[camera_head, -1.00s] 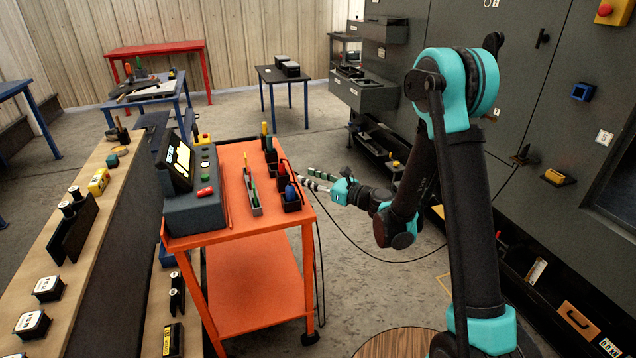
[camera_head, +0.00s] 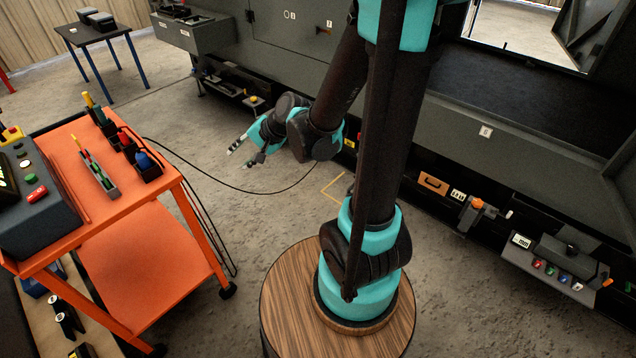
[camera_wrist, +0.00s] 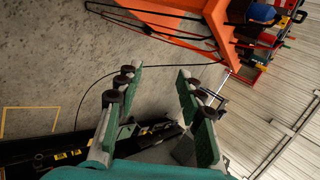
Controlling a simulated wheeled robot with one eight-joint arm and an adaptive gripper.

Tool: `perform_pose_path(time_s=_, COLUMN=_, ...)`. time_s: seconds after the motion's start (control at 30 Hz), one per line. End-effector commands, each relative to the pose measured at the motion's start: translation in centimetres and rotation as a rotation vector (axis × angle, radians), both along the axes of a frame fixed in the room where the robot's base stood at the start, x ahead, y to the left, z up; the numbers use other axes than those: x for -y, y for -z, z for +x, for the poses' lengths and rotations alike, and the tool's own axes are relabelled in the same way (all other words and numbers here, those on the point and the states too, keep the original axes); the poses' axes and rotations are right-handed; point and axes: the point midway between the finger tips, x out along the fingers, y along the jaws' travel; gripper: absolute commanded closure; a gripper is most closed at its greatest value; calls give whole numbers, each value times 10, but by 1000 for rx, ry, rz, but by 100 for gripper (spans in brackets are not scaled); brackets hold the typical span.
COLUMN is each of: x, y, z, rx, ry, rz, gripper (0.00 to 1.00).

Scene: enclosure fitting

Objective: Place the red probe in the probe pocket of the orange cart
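The orange cart (camera_head: 140,262) stands at the left in the head view and at the top right in the wrist view (camera_wrist: 213,30). On its top, near the right edge, are small dark pockets. One pocket (camera_head: 128,150) holds a red-topped item (camera_head: 123,137), which looks like the red probe; how deep it sits is too small to tell. A pocket beside it holds a blue item (camera_head: 143,160). My gripper (camera_head: 240,153) hangs over the floor right of the cart, clear of it. In the wrist view its fingers (camera_wrist: 160,85) are spread with nothing between them.
A thin black cable (camera_head: 215,182) runs from the cart top across the gap towards my arm. A grey instrument box (camera_head: 45,215) stands on the cart's left. Dark cabinets (camera_head: 480,130) line the right, with low trays (camera_head: 550,265).

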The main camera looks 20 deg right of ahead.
Motion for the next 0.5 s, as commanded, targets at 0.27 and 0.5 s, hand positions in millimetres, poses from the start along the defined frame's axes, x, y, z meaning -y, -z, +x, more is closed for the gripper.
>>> perform_pose_path(time_s=0.27, x=118, y=31, z=-78, rx=102, ry=-260, rz=-551, gripper=62)
perform_pose_path(time_s=0.5, x=176, y=43, z=-120, rx=87, ry=-419, rz=-810, gripper=62)
